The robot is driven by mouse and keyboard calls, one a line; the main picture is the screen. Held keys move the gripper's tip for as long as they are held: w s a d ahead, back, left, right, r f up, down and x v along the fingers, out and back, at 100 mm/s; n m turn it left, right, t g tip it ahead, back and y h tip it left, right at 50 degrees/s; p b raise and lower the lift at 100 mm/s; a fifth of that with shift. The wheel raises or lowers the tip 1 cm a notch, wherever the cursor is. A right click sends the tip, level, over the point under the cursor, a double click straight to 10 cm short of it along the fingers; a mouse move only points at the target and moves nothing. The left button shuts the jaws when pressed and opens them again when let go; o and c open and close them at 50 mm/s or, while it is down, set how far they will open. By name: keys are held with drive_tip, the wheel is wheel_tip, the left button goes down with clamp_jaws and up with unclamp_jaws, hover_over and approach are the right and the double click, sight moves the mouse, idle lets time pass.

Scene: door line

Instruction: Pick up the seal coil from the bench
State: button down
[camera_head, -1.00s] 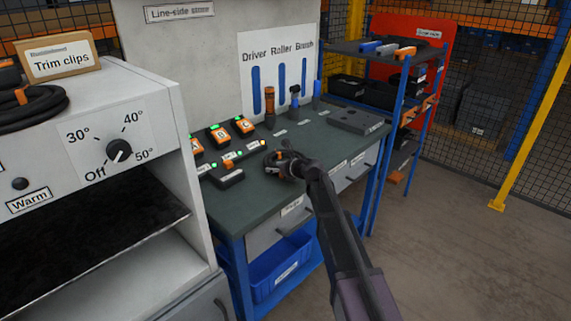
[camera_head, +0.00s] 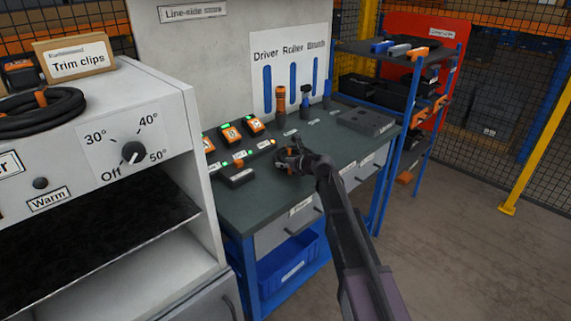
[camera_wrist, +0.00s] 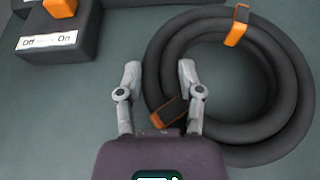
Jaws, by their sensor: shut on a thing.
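The seal coil (camera_wrist: 297,90) is a thick dark grey ring of several turns with orange-edged bands. It fills the right of the wrist view, over the green bench top. My gripper (camera_wrist: 159,70) has one finger on each side of the coil's left strands, and an orange-edged band shows between the fingers. It is shut on the coil. In the head view my gripper (camera_head: 296,160) is low over the bench (camera_head: 255,205), and the small coil is partly hidden by it. Whether the coil touches the bench is unclear.
A switch box (camera_head: 237,174) lies left of the coil, with lit orange-and-black units (camera_head: 231,134) behind. Upright tools (camera_head: 281,103) and a grey block (camera_head: 366,122) stand farther back. Another dark coil (camera_head: 40,112) lies on the white warmer at left. Floor at right is clear.

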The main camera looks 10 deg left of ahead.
wheel_tip(320, 180, up, 2)
drive_tip(key=shift+r+p, duration=0.1)
drive_tip(key=shift+p, duration=0.65)
drive_tip(key=s+d, duration=0.1)
drive_tip(key=s, duration=0.4)
drive_tip(key=s+d, duration=0.1)
drive_tip(key=s, duration=0.4)
drive_tip(key=s+d+r+p, duration=0.1)
drive_tip(key=s, duration=0.4)
drive_tip(key=shift+s, duration=0.3)
